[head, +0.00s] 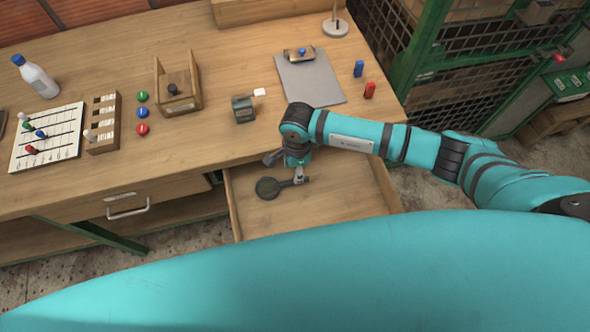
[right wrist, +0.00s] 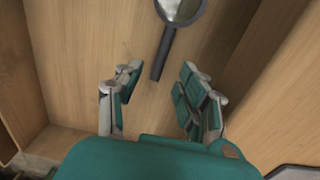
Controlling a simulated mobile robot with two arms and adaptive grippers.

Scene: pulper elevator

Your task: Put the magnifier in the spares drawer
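The dark magnifier (head: 268,188) is inside the open drawer (head: 340,206), over its wooden floor; whether it lies fully flat is hard to tell. Its round lens is to the left and its handle points right. In the right wrist view the magnifier (right wrist: 167,38) has its lens at the top, its handle end just ahead of the fingers. My right gripper (head: 288,168) is at the drawer, near the handle. In the right wrist view its fingers (right wrist: 160,92) are spread apart with nothing between them. My left gripper is out of view.
A closed drawer with a metal handle (head: 128,207) is to the left. On the bench are a clipboard (head: 310,78), a small grey box (head: 243,108), a wooden holder (head: 178,88) and a bottle (head: 36,77). A green mesh cage (head: 440,60) stands at the right.

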